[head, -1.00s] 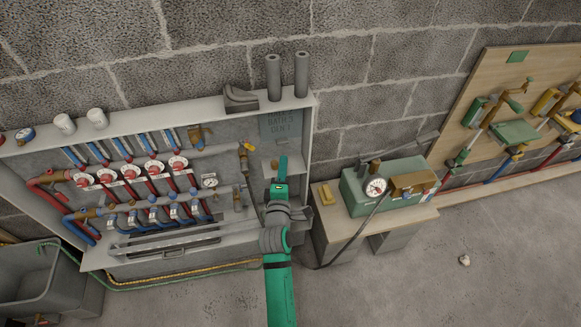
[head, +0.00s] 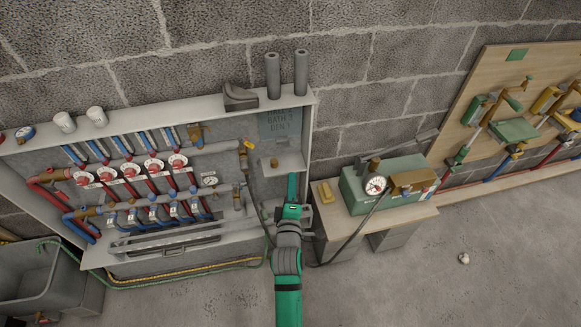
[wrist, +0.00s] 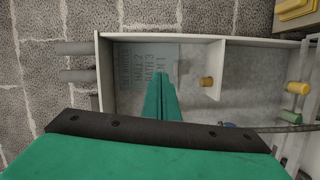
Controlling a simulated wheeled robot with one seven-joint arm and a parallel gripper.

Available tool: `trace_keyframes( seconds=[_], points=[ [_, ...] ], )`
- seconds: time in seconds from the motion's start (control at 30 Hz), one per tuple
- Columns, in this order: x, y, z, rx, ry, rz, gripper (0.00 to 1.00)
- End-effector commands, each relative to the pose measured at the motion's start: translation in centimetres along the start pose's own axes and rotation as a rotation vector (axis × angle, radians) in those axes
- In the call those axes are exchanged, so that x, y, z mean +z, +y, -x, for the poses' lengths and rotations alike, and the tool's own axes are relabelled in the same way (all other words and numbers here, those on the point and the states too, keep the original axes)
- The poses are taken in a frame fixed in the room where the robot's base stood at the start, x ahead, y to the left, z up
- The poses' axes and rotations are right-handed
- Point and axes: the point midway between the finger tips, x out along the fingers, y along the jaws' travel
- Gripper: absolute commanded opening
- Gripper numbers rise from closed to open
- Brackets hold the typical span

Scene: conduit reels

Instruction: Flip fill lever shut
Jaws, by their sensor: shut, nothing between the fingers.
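A yellow-ended brass valve (head: 247,144) sits at the right end of the upper manifold in the head view. I cannot tell for certain which part is the fill lever. My gripper (head: 292,180) is shut and empty, at the cabinet's right side, just in front of and below the small shelf. In the wrist view the closed green fingers (wrist: 161,85) point toward the grey lettered plate (wrist: 148,65). A yellow cylinder (wrist: 298,88) and a green-ended fitting (wrist: 289,115) show at the right.
A brass knob (head: 274,162) is on the cabinet's small shelf. Red-handled valves (head: 153,167) line the manifold at left. A bench with a green gauge box (head: 352,193) stands right of the cabinet, with a black hose. Floor at right is mostly clear.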

Motion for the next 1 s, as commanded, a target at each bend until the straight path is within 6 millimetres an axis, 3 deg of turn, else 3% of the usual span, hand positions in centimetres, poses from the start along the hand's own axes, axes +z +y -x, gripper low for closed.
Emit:
trace_keyframes(
  seconds=[0.03, 0.2, 0.43, 0.67, 1.0],
  points=[
    [0.3, -1.4, 2.0, -0.017, 0.003, -0.044, 0.0],
    [0.8, -4.5, 8.9, -0.054, 0.015, -0.237, 0.0],
    [1.1, -6.8, 18.2, -0.106, 0.016, -0.508, 0.0],
    [1.4, -7.0, 27.0, -0.152, -0.004, -0.784, 0.0],
    [1.4, -4.2, 38.2, -0.202, -0.072, -1.189, 0.0]
  ],
)
